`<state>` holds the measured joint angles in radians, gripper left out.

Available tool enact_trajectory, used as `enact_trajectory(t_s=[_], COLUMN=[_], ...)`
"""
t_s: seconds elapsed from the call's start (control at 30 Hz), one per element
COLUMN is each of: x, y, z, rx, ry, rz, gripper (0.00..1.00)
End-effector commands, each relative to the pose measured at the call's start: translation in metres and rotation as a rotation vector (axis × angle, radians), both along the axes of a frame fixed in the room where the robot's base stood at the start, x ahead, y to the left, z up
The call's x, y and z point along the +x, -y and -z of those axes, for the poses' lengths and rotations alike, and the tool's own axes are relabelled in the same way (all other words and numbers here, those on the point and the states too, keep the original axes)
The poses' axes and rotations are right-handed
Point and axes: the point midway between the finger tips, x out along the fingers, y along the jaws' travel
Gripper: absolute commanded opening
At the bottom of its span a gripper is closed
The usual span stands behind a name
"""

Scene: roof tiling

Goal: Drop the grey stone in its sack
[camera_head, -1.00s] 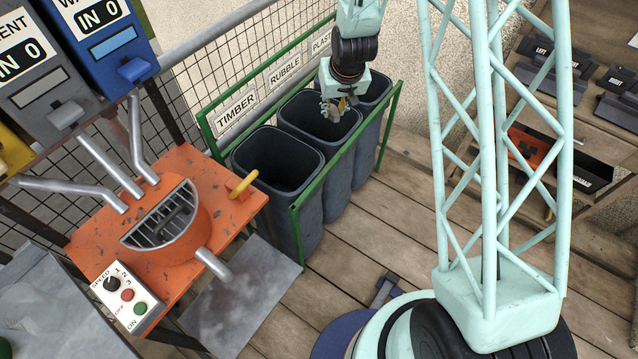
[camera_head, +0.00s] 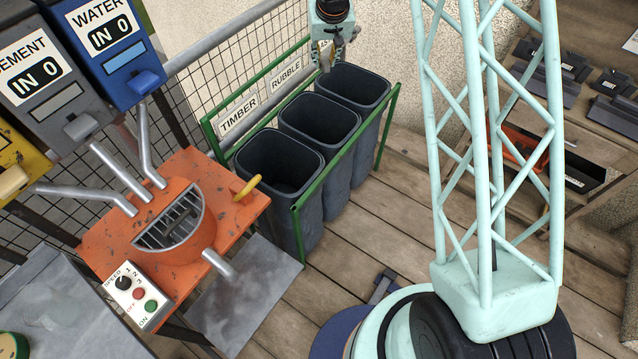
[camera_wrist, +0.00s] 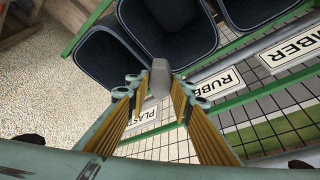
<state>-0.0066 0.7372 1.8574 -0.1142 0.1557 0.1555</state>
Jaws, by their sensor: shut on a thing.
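My gripper (camera_head: 325,62) is at the back of the bin row, near the far end, in front of the label panel. In the wrist view its fingers (camera_wrist: 160,82) are shut on a small grey block-like stone (camera_wrist: 160,75), held at the fingertips. The stone appears near the bin rims there; its height above them cannot be told. Three dark bins stand in a green frame: the timber bin (camera_head: 304,222), the rubble bin (camera_head: 337,182) and the far bin (camera_head: 369,142). The far bin's label (camera_wrist: 146,116) starts with "PLAST" in the wrist view.
An orange mixer (camera_head: 185,235) with a yellow handle stands left of the bins. Blue and grey dispensers (camera_head: 105,45) hang above it. A wire mesh fence (camera_head: 215,65) runs behind. Wooden decking (camera_head: 390,215) in front of the bins is clear. Shelves with tools stand at right.

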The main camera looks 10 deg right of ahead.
Motion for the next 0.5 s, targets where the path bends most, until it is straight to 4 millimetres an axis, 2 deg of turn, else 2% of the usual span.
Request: enact_trajectory(t_s=[0.27,0.5], x=[0.0,0.0], y=[0.0,0.0], z=[0.002,0.013], rx=[0.0,0.0], ry=[0.0,-0.001], rz=[0.0,0.0], gripper=[0.08,0.08])
